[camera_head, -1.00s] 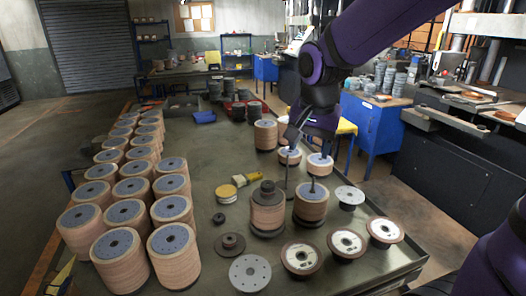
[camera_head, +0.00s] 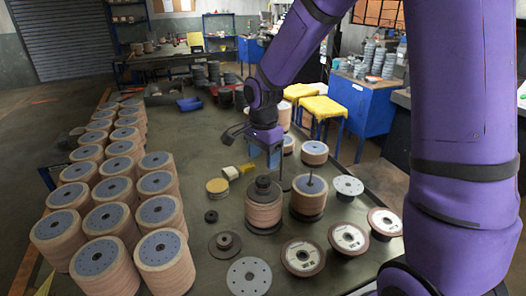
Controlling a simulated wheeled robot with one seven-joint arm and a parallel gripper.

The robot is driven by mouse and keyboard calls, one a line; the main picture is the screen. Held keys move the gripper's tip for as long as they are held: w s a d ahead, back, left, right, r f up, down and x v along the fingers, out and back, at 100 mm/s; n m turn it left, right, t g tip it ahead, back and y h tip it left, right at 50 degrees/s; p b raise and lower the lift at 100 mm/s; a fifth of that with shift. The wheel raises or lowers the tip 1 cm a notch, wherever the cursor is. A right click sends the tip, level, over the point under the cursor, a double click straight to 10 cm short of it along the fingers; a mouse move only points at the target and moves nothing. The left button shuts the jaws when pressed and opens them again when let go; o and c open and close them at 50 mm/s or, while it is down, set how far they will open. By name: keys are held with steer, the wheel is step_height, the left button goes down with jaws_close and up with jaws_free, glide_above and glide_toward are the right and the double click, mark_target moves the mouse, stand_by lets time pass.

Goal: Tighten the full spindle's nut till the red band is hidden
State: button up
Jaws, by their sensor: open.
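A tan disc stack (camera_head: 264,212) on a spindle stands near the table's middle, with a dark round nut (camera_head: 263,182) and a wider dark flange on top. No red band can be made out on it. Right of it, another disc stack (camera_head: 308,199) has a bare thin rod (camera_head: 310,178) standing up, with no nut seen. My gripper (camera_head: 257,152) is open and empty, above and behind the nutted stack.
Tall disc stacks (camera_head: 165,262) fill the table's left side. A loose dark nut (camera_head: 211,216), a flange (camera_head: 224,244), a grey disc (camera_head: 248,276) and labelled discs (camera_head: 302,257) lie in front. Yellow stools (camera_head: 322,106) stand behind.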

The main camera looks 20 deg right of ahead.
mark_target(263, 179)
steer(key=shift+f, duration=3.75)
steer(key=n, duration=1.5)
